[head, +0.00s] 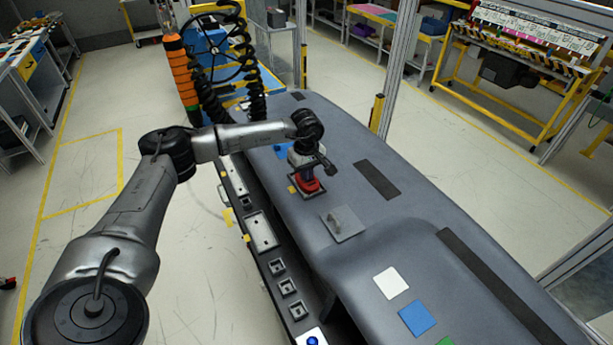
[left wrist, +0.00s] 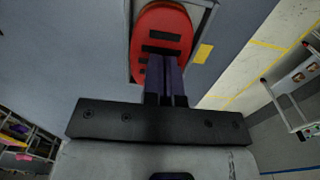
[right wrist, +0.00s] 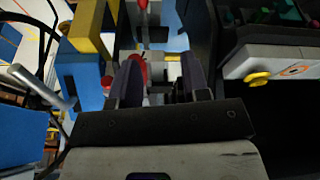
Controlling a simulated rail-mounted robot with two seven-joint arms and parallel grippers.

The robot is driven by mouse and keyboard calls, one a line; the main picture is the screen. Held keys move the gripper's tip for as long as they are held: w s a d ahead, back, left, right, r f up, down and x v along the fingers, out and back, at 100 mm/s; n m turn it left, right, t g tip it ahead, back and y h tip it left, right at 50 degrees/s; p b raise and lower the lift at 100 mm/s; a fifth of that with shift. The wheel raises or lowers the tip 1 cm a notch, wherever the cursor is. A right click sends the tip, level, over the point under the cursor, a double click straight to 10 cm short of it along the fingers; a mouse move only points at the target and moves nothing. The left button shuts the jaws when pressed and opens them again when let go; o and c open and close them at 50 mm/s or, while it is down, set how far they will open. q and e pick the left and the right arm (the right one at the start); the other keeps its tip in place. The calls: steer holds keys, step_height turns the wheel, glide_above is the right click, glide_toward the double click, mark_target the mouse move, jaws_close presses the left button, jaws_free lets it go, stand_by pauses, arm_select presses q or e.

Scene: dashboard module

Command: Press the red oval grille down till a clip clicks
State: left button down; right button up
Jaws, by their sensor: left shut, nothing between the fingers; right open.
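The red oval grille (head: 309,186) lies in a grey square frame on the dashboard module (head: 345,150), below my left gripper (head: 304,172). In the left wrist view the grille (left wrist: 163,32) shows dark slots and sits within the pale frame. My left gripper (left wrist: 166,82) is shut, with its fingertips at the near end of the grille. They seem to touch it or hover just over it; I cannot tell which. The clips are hidden. My right gripper (right wrist: 157,80) is open and empty in the right wrist view, away from the grille.
A grey plate with a handle (head: 343,222) lies on the dashboard near the grille. White (head: 391,283) and blue (head: 417,318) squares lie further along. A side rail (head: 262,232) with several sockets runs along the left edge. Blue and yellow parts (right wrist: 85,75) stand close to my right gripper.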

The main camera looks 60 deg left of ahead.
arm_select(q)
steer(key=shift+d+r+p, duration=0.1)
steer(key=shift+r+p, duration=0.35)
steer(key=shift+r, duration=0.15)
step_height(320, 180, up, 7)
steer(key=p, duration=0.4)
steer(key=shift+f, duration=0.15)
steer(key=shift+p, duration=0.3)
